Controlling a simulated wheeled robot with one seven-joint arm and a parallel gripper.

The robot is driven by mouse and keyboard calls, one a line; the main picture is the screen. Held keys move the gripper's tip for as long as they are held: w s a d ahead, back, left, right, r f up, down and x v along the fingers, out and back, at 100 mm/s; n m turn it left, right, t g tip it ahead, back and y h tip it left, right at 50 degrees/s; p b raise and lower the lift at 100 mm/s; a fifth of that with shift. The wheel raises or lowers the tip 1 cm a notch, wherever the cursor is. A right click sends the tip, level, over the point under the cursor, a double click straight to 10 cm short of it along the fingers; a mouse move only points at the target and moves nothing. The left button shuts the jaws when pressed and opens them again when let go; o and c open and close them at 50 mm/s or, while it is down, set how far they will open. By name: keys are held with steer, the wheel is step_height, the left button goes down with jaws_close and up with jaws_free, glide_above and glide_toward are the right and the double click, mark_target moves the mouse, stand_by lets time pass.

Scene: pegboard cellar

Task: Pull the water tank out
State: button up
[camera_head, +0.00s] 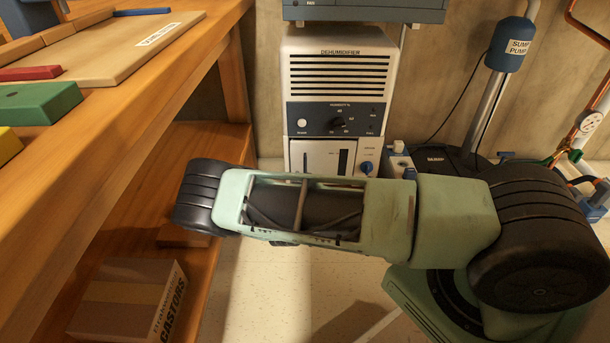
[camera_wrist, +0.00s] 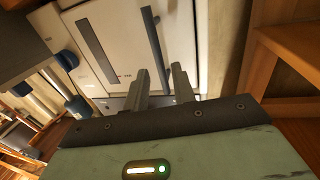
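The water tank (camera_head: 317,154) is the pale lower front panel of the white dehumidifier (camera_head: 338,70), with a dark upright window slot. It appears seated in the housing. In the wrist view the tank front (camera_wrist: 120,35) fills the upper middle, with the dark slot at its left. A grey bar, seemingly its handle (camera_wrist: 153,40), stands out from it. My gripper (camera_wrist: 162,69) is open, its fingers on either side of the bar's near end in the picture. Contact cannot be told. In the head view my arm hides the tank's lower part and the fingers.
A wooden bench (camera_head: 190,80) with boards and coloured blocks stands on the left. A castors box (camera_head: 130,298) lies on its lower shelf. A blue knob (camera_head: 366,168) sits right of the tank. A sump pump (camera_head: 511,45) and pipes are on the right. Some floor is clear below my arm.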

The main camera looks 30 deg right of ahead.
mark_target(305, 171)
steer(key=shift+b+x, duration=0.7)
steer(key=shift+x, duration=1.75)
jaws_close()
steer(key=s+d+p+v, duration=0.2)
steer(key=p+v, duration=0.2)
steer(key=v, duration=1)
steer(key=shift+p, duration=0.3)
steer(key=shift+a, duration=0.1)
jaws_free()
